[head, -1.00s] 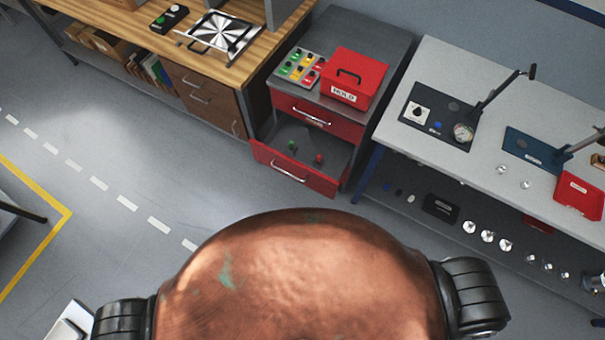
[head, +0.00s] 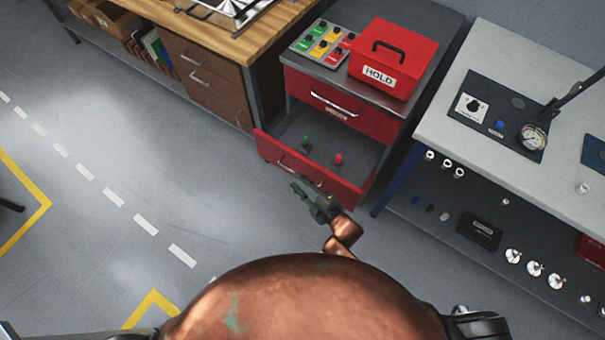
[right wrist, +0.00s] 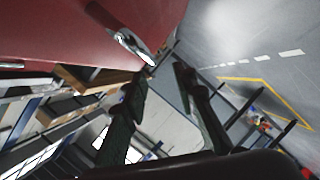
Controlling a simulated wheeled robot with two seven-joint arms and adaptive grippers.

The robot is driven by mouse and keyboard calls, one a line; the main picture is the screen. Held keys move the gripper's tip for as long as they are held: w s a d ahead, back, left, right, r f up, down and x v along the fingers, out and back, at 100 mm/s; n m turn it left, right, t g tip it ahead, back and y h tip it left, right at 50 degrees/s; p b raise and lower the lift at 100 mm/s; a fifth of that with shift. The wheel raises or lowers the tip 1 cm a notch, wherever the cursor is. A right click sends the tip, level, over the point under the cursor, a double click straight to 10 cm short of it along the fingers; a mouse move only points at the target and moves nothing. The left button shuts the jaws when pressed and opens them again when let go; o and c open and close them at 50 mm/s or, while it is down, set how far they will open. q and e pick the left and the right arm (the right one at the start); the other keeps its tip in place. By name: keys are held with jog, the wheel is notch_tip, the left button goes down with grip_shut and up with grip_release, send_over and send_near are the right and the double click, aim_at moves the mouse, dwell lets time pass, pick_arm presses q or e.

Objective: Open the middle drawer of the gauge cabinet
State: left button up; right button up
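The gauge cabinet (head: 330,72) is grey with red drawer fronts. Its top drawer (head: 362,120) is shut. The drawer below it (head: 335,188) stands pulled out, with a green and a red item visible inside; whether a further drawer lies beneath is hidden. My right gripper (head: 299,188) is at this open drawer's front, over part of its handle (head: 284,164). In the right wrist view, the fingers (right wrist: 160,82) are spread apart, and a silver handle (right wrist: 133,46) on a red front lies just beyond their tips, not clearly between them. My left gripper is not in view.
A red HOLD box (head: 393,62) and a panel of coloured knobs (head: 322,42) stand on the cabinet. A wooden workbench (head: 250,42) is on the left, a grey bench (head: 500,80) on the right. The floor (head: 210,190) in front is clear.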

jog(key=s+d, duration=0.2)
jog(key=d, duration=0.2)
jog(key=shift+t, duration=0.4)
jog(key=b+x, duration=0.2)
jog(key=x, duration=0.4)
jog(key=shift+d+f, duration=0.15)
jog(key=shift+w+a+f, duration=0.1)
jog(key=shift+w+a, duration=0.15)
jog(key=shift+w, duration=0.15)
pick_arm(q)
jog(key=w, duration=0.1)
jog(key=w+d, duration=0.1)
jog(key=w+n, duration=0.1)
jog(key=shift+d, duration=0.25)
pick_arm(e)
jog(key=shift+c, duration=0.6)
grip_shut()
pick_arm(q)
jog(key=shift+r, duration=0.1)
pick_arm(e)
jog(key=shift+a, duration=0.1)
